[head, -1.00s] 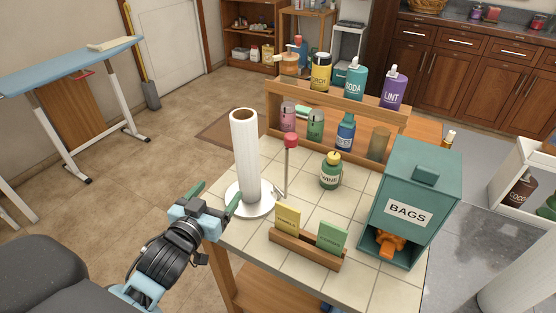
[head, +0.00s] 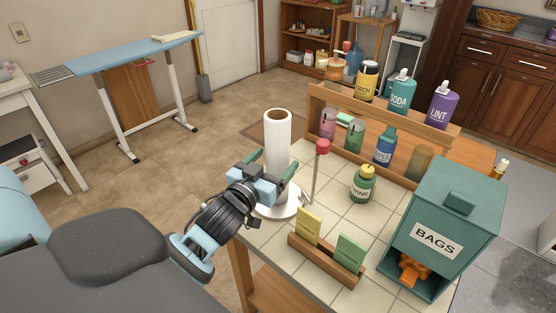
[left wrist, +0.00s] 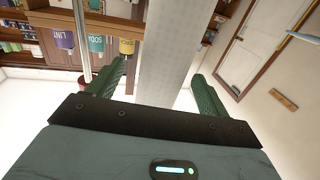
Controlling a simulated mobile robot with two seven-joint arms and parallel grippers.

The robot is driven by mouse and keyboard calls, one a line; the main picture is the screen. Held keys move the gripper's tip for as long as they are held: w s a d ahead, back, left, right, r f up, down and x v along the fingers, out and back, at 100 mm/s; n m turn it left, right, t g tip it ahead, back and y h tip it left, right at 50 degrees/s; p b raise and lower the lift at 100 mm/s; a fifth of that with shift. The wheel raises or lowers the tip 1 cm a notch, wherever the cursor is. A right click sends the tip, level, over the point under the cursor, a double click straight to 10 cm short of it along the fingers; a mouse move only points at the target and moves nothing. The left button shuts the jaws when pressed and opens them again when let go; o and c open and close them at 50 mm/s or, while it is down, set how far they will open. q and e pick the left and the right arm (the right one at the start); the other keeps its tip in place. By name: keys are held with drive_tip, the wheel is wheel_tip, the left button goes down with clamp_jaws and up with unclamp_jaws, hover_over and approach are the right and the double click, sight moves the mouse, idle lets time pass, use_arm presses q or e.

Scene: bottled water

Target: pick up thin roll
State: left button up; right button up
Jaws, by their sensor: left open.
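The thin roll (head: 278,140) is a tall white paper roll standing upright on a round white base (head: 272,211) at the tiled table's left corner. A thin rod with a red knob (head: 322,146) stands beside it. My left gripper (head: 274,166) is open at the roll's near left side and hides its lower part. My right gripper is not in view.
The tiled table (head: 335,217) also holds a green bottle (head: 363,184), a card holder (head: 325,262), a green bags box (head: 448,225) and a wooden rack (head: 375,115) of bottles. The floor to the left is open up to a blue ironing board (head: 130,52).

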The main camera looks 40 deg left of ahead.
use_arm(q)
drive_tip(key=shift+w+a, duration=0.25)
drive_tip(key=shift+w, duration=1)
drive_tip(key=shift+w+a, duration=0.25)
drive_tip(key=shift+w, duration=1)
drive_tip(key=c, duration=1.1)
